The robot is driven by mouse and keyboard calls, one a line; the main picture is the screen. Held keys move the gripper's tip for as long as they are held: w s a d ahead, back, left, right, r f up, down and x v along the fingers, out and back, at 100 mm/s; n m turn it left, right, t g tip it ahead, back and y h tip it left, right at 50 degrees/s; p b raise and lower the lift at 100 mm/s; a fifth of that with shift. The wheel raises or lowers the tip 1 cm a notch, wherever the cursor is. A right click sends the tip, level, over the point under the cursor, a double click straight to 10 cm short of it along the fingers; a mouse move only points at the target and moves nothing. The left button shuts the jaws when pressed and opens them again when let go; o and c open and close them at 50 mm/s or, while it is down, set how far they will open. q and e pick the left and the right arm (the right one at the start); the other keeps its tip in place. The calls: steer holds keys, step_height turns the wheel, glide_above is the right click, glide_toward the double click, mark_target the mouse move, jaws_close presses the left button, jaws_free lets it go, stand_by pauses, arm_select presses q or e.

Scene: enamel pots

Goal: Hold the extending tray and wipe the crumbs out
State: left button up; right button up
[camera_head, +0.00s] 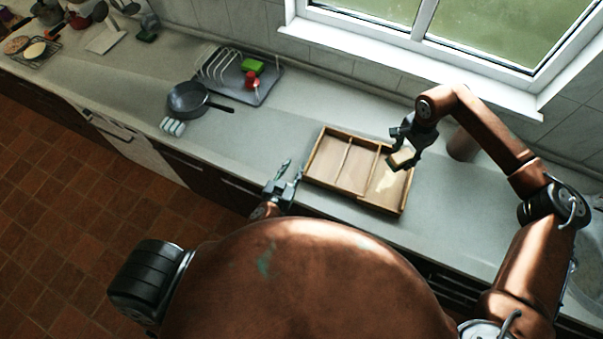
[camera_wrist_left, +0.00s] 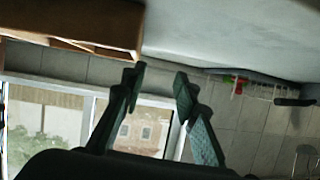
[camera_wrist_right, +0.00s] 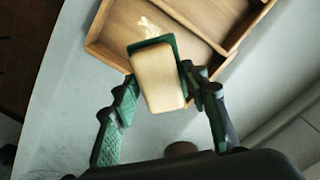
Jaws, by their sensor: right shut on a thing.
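A wooden tray (camera_head: 345,160) with three compartments sits on the grey counter near its front edge; it also shows in the right wrist view (camera_wrist_right: 95,38). A pale patch of crumbs (camera_head: 386,182) lies in its right compartment and shows in the right wrist view (camera_wrist_right: 150,27). My right gripper (camera_head: 403,148) is shut on a beige sponge (camera_wrist_right: 158,78) with a dark green layer, held over the back of the right compartment. I cannot tell if the sponge touches the tray. My left gripper (camera_head: 284,178) is open and empty beside the tray's front left corner; its spread fingers show in the left wrist view (camera_wrist_left: 158,85).
A dark pan (camera_head: 188,98) and a dish rack (camera_head: 222,67) holding green and red items stand left of the tray. A brownish cylinder (camera_head: 462,144) stands right of my right gripper. The counter (camera_head: 270,130) between pan and tray is clear. A window is behind.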

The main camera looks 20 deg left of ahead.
mark_target(313, 155)
arm_select(q)
steer(key=d, duration=0.1)
steer(key=s+d, duration=0.1)
steer(key=d, duration=0.1)
steer(key=shift+d+r+h, duration=0.2)
steer(key=shift+h, duration=0.2)
steer(key=shift+d+f, duration=0.15)
steer(key=shift+d, duration=0.05)
steer(key=x, duration=1.1)
steer(key=shift+w+a+f, duration=0.1)
steer(key=shift+w+f, duration=0.15)
steer(key=shift+w, duration=0.05)
jaws_close()
